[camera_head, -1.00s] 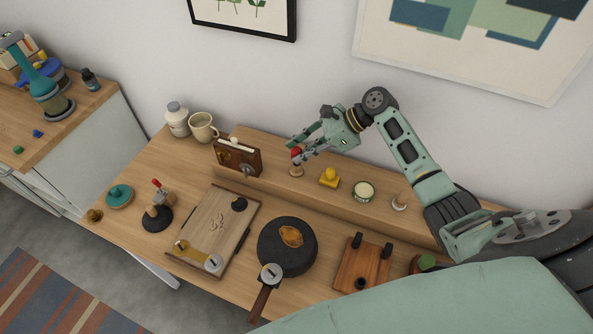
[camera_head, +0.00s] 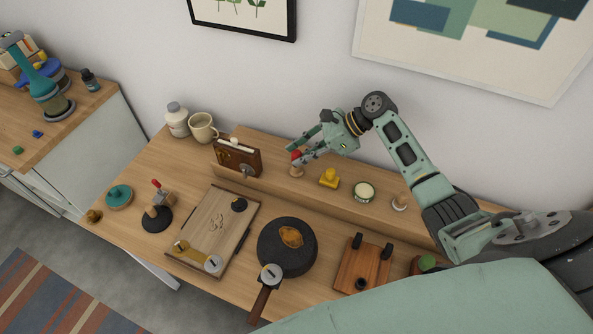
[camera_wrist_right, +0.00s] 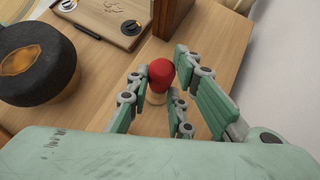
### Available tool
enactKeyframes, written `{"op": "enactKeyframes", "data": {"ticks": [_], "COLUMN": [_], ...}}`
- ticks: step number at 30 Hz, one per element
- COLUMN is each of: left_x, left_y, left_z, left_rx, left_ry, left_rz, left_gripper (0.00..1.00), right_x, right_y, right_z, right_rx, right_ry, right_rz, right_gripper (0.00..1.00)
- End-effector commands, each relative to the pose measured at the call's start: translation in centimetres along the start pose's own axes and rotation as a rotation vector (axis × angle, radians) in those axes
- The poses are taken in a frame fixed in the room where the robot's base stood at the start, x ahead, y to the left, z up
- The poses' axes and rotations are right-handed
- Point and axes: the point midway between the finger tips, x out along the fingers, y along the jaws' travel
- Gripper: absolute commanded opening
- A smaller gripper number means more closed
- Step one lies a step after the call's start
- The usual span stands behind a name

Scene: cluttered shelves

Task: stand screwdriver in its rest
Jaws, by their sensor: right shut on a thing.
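My right gripper (camera_head: 299,155) reaches over the raised back shelf and is shut on the screwdriver's red handle (camera_head: 295,155). In the right wrist view the rounded red handle (camera_wrist_right: 160,72) sits between the fingers of my right gripper (camera_wrist_right: 158,88). A small light wooden piece (camera_head: 296,171), which looks like the rest, is directly below the handle. It also shows in the wrist view (camera_wrist_right: 156,97). The screwdriver's shaft is hidden, and I cannot tell how far it is into the wooden piece. My left gripper is not in view.
A dark wooden box (camera_head: 238,158) stands left of the gripper. A yellow object (camera_head: 329,178), a round tin (camera_head: 364,191) and a wooden peg (camera_head: 402,200) stand to the right.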

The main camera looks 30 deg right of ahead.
Motion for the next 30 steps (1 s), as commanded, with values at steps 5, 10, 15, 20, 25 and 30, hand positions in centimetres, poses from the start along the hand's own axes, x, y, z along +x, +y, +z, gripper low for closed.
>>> {"op": "enactKeyframes", "data": {"ticks": [5, 10, 15, 20, 25, 30], "left_x": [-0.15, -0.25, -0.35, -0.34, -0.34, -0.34], "left_y": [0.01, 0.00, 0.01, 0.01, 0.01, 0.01], "left_z": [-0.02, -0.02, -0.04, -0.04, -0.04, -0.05], "left_rx": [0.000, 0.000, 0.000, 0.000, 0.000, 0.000], "left_ry": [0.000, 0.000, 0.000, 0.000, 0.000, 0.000], "left_rz": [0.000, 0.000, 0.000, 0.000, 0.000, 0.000], "left_gripper": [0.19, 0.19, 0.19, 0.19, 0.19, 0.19], "right_x": [0.04, 0.09, 0.16, 0.22, 0.22, 0.20], "right_y": [-0.01, -0.01, -0.01, 0.01, 0.01, 0.00], "right_z": [-0.01, -0.09, -0.18, -0.27, -0.25, -0.23], "right_rx": [0.000, 0.000, 0.001, 0.001, 0.001, 0.000], "right_ry": [-0.001, -0.001, 0.000, 0.001, 0.000, 0.000], "right_rz": [0.000, 0.000, 0.000, 0.000, 0.000, 0.000], "right_gripper": [0.00, 0.00, 0.00, 0.28, 0.42, 0.42]}}
